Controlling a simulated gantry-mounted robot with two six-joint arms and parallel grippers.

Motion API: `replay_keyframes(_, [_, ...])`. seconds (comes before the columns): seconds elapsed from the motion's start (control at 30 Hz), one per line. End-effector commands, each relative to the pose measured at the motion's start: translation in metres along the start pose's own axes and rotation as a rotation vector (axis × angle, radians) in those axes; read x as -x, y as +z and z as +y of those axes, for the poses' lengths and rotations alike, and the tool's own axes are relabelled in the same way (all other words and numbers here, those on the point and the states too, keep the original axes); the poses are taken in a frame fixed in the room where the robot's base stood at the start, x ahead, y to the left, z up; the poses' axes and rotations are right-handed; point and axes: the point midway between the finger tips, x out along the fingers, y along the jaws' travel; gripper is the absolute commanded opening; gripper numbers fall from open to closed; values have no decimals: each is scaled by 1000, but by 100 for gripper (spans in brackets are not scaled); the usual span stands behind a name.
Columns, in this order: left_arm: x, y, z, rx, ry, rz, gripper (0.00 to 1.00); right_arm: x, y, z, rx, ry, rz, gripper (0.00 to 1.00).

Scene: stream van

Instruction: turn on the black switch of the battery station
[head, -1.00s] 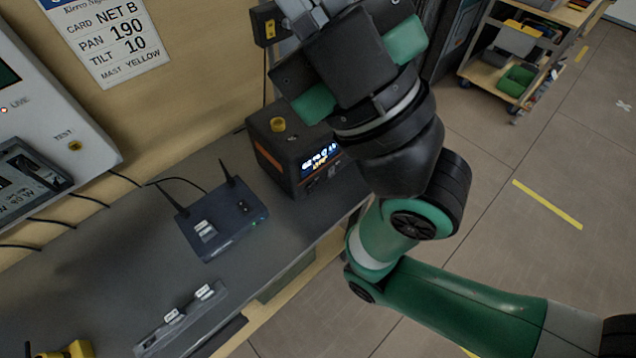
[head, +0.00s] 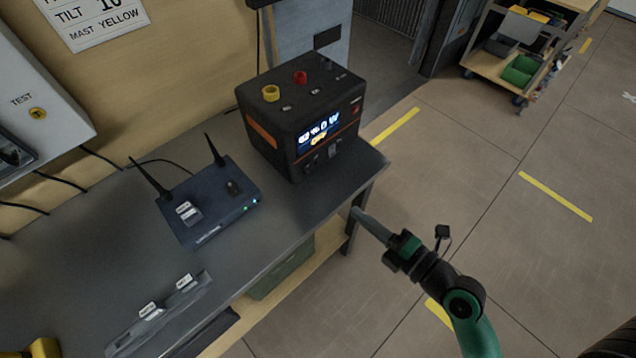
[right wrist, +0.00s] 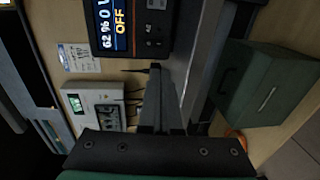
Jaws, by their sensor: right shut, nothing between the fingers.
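The battery station (head: 270,131) is a black box with an orange stripe on the far end of the grey table. Its lit display (head: 319,132) faces the table's front edge, and in the right wrist view the display (right wrist: 112,22) reads 62%, 0 W and OFF. Dark fittings (head: 322,159) sit below the display; I cannot tell which is the black switch. Yellow, red and black knobs stand on top. My right gripper (head: 358,213) is shut and empty, just off the table's front edge, apart from the station. Its fingers (right wrist: 160,97) point toward the station's front. My left gripper is out of view.
A blue router (head: 210,205) with two antennas stands left of the station. A grey strip (head: 160,315) lies at the table's front. A green box (head: 283,268) sits on the shelf below. The floor on the right is open, with a cart (head: 490,62) farther back.

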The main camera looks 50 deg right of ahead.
Motion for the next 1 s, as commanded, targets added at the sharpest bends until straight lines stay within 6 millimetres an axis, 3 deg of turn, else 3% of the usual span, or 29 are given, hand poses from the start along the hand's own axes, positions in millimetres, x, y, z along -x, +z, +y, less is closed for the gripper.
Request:
replay_keyframes(0.47, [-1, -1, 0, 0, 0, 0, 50, -10, 3, 1, 1, 2, -7, 0])
replay_keyframes(1.0, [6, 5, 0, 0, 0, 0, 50, -117, 4, -1, 2, 6, -8, 0])
